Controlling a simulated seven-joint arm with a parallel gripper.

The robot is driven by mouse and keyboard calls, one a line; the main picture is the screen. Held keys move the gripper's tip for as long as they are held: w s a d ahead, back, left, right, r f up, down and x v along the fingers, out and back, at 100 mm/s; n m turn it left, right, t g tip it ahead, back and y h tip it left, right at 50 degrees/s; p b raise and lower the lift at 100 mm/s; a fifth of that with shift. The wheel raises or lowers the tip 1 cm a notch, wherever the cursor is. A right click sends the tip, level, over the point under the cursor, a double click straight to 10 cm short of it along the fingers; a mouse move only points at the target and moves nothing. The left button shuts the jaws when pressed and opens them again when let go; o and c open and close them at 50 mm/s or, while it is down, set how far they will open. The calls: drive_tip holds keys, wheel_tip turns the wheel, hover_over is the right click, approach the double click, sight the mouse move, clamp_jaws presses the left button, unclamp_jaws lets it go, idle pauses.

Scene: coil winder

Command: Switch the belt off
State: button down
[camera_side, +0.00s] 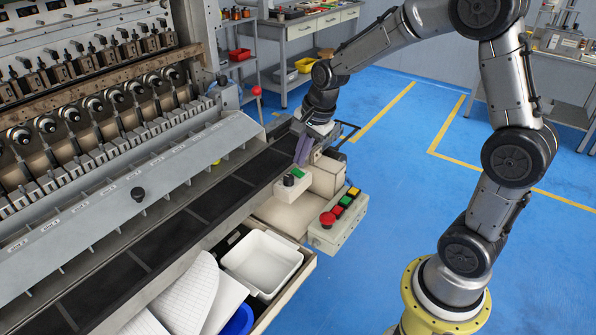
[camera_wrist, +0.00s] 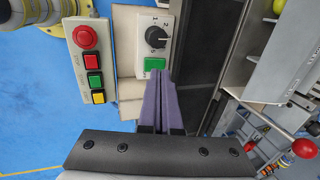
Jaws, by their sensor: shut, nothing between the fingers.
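The small light control box (camera_side: 289,190) sits beside the dark belt (camera_side: 165,227). It carries a black rotary knob (camera_side: 288,180) and a green button (camera_side: 298,174). In the wrist view the knob (camera_wrist: 156,37) has a numbered scale around it, with the green button (camera_wrist: 154,63) below it. My gripper (camera_side: 301,162) is shut, with its purple fingers pointing down at the box's green-button end. In the wrist view the fingertips (camera_wrist: 160,76) appear right at the green button's edge, partly overlapping it. I cannot tell whether they touch it. Nothing is between the fingers.
A second button box (camera_side: 335,225) stands nearby, with a red mushroom button (camera_wrist: 84,37) and smaller red, green and yellow buttons. A white bin (camera_side: 262,262) lies in the tray in front. The winding machine (camera_side: 100,110) stands behind the belt. A red-balled lever (camera_wrist: 304,148) is at the right in the wrist view.

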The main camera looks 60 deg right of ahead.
drive_tip(key=shift+r, duration=2.3)
drive_tip(key=shift+a, duration=0.1)
wheel_tip(320, 180, up, 6)
drive_tip(key=n+t, duration=0.1)
drive_tip(key=t, duration=0.1)
hover_over(300, 174)
drive_tip(key=s+a, duration=0.3)
drive_tip(key=s+a+r+n, duration=0.3)
drive_tip(key=s+r, duration=0.1)
drive_tip(key=s, duration=0.2)
drive_tip(key=s+f+n, duration=0.2)
drive_tip(key=s+n, duration=0.5)
drive_tip(key=s+f+n, duration=0.3)
drive_tip(key=s+n, duration=0.4)
drive_tip(key=shift+a, duration=0.45)
